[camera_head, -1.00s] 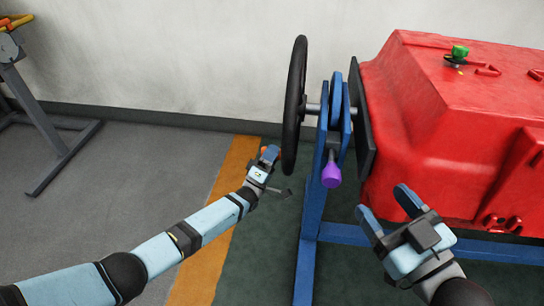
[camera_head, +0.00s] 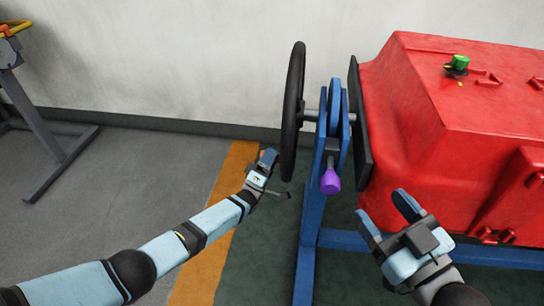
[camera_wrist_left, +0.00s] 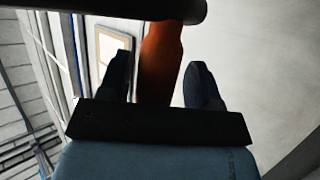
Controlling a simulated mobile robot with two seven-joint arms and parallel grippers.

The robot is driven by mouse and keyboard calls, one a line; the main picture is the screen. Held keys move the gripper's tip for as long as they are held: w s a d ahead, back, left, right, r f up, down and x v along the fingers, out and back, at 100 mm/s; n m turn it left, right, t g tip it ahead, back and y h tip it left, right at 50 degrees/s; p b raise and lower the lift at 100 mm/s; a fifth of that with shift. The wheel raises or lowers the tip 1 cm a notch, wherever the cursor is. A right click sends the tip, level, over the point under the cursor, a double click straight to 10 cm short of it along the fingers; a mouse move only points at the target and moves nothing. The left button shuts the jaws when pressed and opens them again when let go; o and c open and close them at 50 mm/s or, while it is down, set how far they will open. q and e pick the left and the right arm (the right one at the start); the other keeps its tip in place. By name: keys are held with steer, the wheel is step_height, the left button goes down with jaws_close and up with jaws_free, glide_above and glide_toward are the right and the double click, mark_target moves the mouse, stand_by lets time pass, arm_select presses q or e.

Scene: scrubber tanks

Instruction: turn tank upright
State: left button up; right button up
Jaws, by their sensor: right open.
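The large red tank (camera_head: 430,120) hangs at the right beside a blue stand (camera_head: 312,220). A green knob (camera_head: 459,63) shows on its upper face. A black handwheel (camera_head: 292,105), seen nearly edge-on, is on the stand's left side, and a purple knob (camera_head: 330,183) is on the stand. My left gripper (camera_head: 267,160) is at the wheel's lower left. In the left wrist view its open fingers (camera_wrist_left: 160,80) stand either side of an orange handle (camera_wrist_left: 160,55) below a black bar; contact is unclear. My right gripper (camera_head: 386,212) is open and empty before the tank.
A grey stand (camera_head: 45,125) with orange and yellow parts is at the far left. An orange floor stripe (camera_head: 203,270) runs beside the dark green floor. A blue beam (camera_head: 480,253) runs low under the tank.

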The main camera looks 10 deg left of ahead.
arm_select(q)
steer(key=shift+d, duration=0.1)
steer(key=p+v, duration=0.1)
steer(key=v, duration=1.2)
steer(key=shift+s+f+p, duration=0.25)
steer(key=shift+f+p, duration=0.05)
arm_select(e)
steer(key=shift+s+a+f+m+h, duration=0.2)
steer(key=shift+s+m+h, duration=0.15)
steer(key=shift+m, duration=0.25)
steer(key=shift+r, duration=0.1)
